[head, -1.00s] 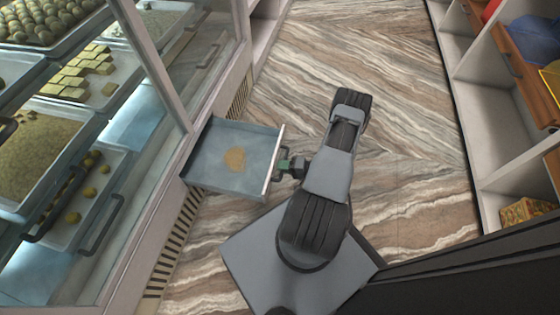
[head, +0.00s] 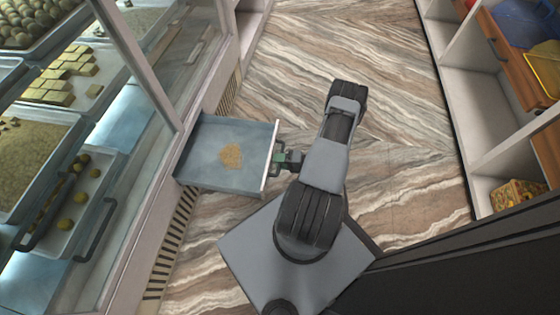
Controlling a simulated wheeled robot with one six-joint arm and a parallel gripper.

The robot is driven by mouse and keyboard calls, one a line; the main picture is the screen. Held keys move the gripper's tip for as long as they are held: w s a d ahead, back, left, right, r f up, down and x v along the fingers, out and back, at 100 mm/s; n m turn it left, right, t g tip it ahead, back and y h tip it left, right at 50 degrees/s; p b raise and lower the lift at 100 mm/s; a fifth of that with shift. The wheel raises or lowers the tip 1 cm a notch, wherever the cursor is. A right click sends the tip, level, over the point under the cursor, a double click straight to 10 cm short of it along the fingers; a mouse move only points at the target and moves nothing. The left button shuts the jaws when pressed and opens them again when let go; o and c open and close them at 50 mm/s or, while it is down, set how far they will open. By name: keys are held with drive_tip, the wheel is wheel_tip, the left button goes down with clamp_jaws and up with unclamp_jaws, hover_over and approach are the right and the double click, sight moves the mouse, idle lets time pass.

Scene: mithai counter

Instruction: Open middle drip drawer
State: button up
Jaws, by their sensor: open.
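The drip drawer (head: 205,155) is a grey-blue open tray pulled out from the base of the glass display counter. A patch of yellowish crumbs (head: 231,157) lies on its floor. Its pale front panel (head: 271,156) faces right, with a dark handle on its outer side, mostly hidden by my gripper. My gripper (head: 281,158) is open at the handle, close against the front panel. I cannot tell whether the fingers touch the handle.
The glass counter (head: 135,65) with trays of sweets runs along the left, with a slotted vent strip (head: 172,240) along its base. Open shelves (head: 485,95) stand on the right. The marbled floor (head: 400,140) between them is clear.

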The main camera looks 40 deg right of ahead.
drive_tip(key=p+v, duration=0.2)
drive_tip(key=v, duration=1.2)
drive_tip(key=shift+p, duration=0.4)
drive_tip(key=shift+w, duration=0.15)
